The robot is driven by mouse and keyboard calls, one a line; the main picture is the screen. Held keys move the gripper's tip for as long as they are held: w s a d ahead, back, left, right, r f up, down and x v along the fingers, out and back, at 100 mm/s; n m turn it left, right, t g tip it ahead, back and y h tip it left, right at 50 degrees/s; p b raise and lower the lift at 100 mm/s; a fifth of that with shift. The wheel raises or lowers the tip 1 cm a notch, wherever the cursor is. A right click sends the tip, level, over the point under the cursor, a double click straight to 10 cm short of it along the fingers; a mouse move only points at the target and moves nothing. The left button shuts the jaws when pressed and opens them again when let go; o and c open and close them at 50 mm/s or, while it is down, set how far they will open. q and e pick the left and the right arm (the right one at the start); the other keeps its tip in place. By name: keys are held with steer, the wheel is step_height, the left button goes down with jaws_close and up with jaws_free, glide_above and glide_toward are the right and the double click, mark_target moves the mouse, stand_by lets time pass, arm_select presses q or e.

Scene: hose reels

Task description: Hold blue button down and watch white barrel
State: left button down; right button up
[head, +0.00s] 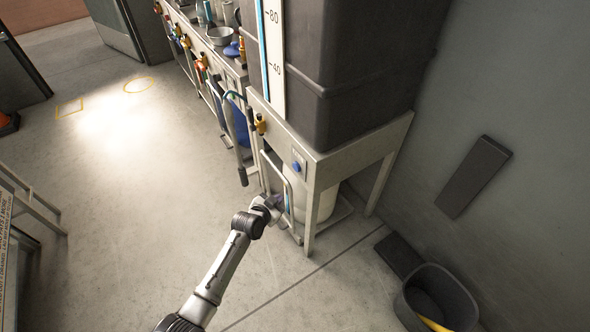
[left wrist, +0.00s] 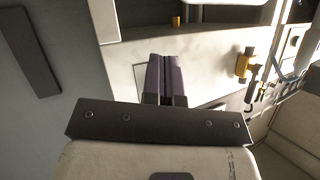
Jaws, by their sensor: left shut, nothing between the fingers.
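The blue button (head: 296,167) is on a small plate on the front of the pale stand, in the head view. The white barrel (head: 328,203) stands under that stand, partly hidden by its front leg and a metal rail. My left gripper (head: 276,202) is low in front of the stand, below and left of the button in the picture. In the left wrist view its purple fingers (left wrist: 165,78) are shut and empty, pointing at a pale panel. I cannot make out the blue button in that view. My right gripper is in neither view.
A dark tank (head: 350,75) with a gauge strip (head: 272,50) stands on the pale stand (head: 335,158). A yellow valve (head: 261,123) is on its front. A dark bin (head: 437,295) stands at lower right. The floor at left is largely clear.

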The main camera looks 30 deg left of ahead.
mark_target(296, 167)
arm_select(q)
steer(key=a+r+m+t+y, duration=0.5)
steer(key=t+y, duration=0.1)
steer(key=shift+s+a+r, duration=0.2)
steer(key=shift+s+r, duration=0.05)
steer(key=shift+s, duration=0.2)
steer(key=shift+w, duration=0.1)
steer(key=w+d+b, duration=0.3)
steer(key=w+b, duration=0.1)
steer(key=w, duration=0.4)
steer(key=shift+d, duration=0.25)
stand_by(0.8)
